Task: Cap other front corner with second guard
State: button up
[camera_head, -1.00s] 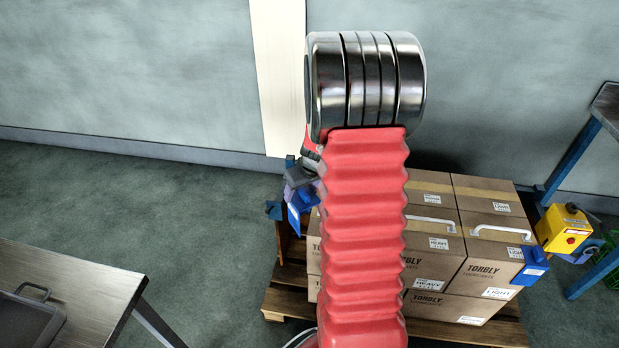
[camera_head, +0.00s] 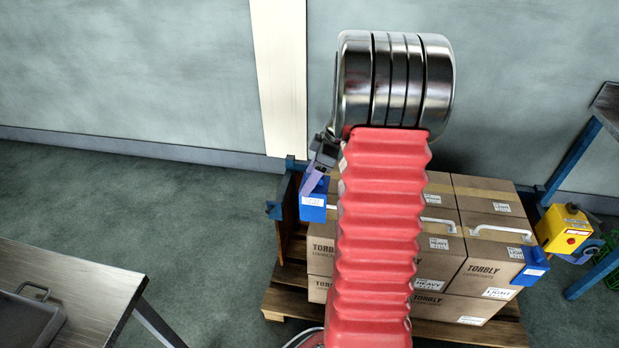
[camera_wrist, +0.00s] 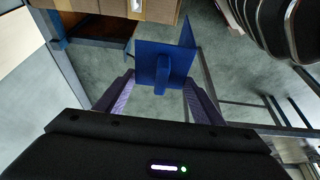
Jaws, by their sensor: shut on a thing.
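The cartons (camera_wrist: 88,5) show at the top of that view, apart from the guard in the picture. My red arm hides part of the stack, and I cannot tell whether the guard touches it. The other blue guard (camera_head: 532,266) sits on the stack's right front corner.
The boxes stand on a wooden pallet (camera_head: 290,298), with a brown upright with blue fittings (camera_head: 287,215) at its left. White straps (camera_head: 500,229) lie on top. A yellow box with a red button (camera_head: 563,229) is at right. A metal table (camera_head: 75,290) is at left, with open floor between.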

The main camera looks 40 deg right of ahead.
aim_at(313, 208)
jog(key=shift+f, duration=0.1)
jog(key=shift+f, duration=9.35)
jog(key=shift+s+d+f, duration=0.1)
jog(key=shift+d+f, duration=0.5)
jog(key=shift+f, duration=0.2)
jog(key=o, duration=1.6)
jog(key=shift+r, duration=0.1)
jog(key=v, duration=1.3)
jog(key=shift+r, duration=0.25)
